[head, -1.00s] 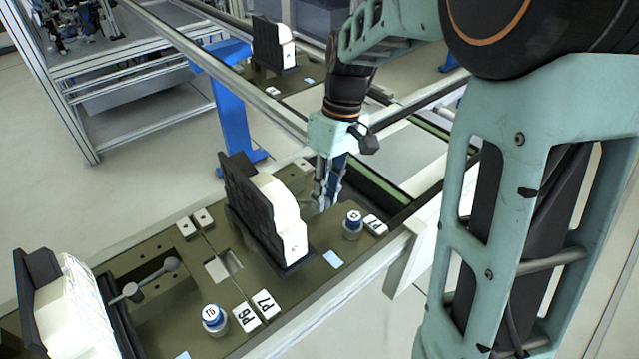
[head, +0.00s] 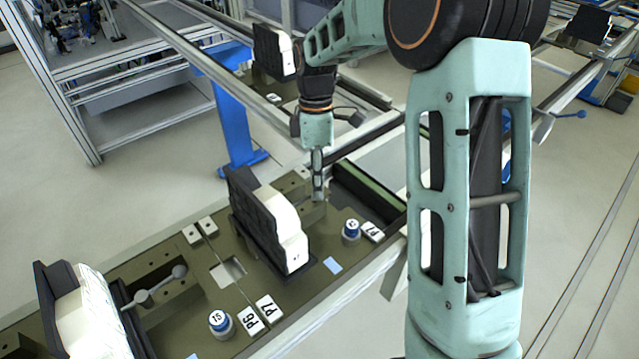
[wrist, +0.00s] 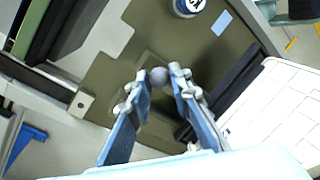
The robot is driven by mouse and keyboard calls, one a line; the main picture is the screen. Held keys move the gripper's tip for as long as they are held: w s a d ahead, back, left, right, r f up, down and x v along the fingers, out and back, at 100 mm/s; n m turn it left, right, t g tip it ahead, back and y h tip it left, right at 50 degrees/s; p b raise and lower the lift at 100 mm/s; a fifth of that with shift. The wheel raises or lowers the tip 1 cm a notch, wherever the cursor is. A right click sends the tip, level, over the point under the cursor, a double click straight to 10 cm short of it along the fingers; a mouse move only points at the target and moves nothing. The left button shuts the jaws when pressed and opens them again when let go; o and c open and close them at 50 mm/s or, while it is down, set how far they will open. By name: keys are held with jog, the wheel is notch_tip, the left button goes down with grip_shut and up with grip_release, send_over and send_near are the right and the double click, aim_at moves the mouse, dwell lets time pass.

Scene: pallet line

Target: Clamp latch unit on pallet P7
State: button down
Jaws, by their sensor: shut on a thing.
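Pallet P7 (head: 222,293) is the olive plate marked by a white P7 tag (head: 269,308). On it stands a black-and-white block unit (head: 262,215), upright; in the wrist view its white side (wrist: 275,115) is at the right. My gripper (head: 318,196) points down behind the unit at the pallet's far end. In the wrist view my gripper (wrist: 157,80) has its fingertips on either side of a grey ball knob (wrist: 159,75), shut on it. The lever below the knob is mostly hidden by the fingers and the unit.
The neighbouring pallet at the lower left carries a similar unit (head: 85,310) and a lever with a ball knob (head: 179,271). Blue-capped cylinders stand on both pallets, one near my gripper (head: 351,229). A rail (head: 340,295) runs along the near edge.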

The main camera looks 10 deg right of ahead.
jog(key=shift+w+r+n, duration=0.1)
jog(key=shift+w+n, duration=0.15)
jog(key=shift+n, duration=0.15)
jog(key=c, duration=1.8)
grip_release()
jog(key=shift+w, duration=0.1)
jog(key=shift+o, duration=0.2)
jog(key=shift+a, duration=0.1)
notch_tip(320, 180, up, 12)
jog(key=w, duration=0.2)
jog(key=shift+f, duration=0.2)
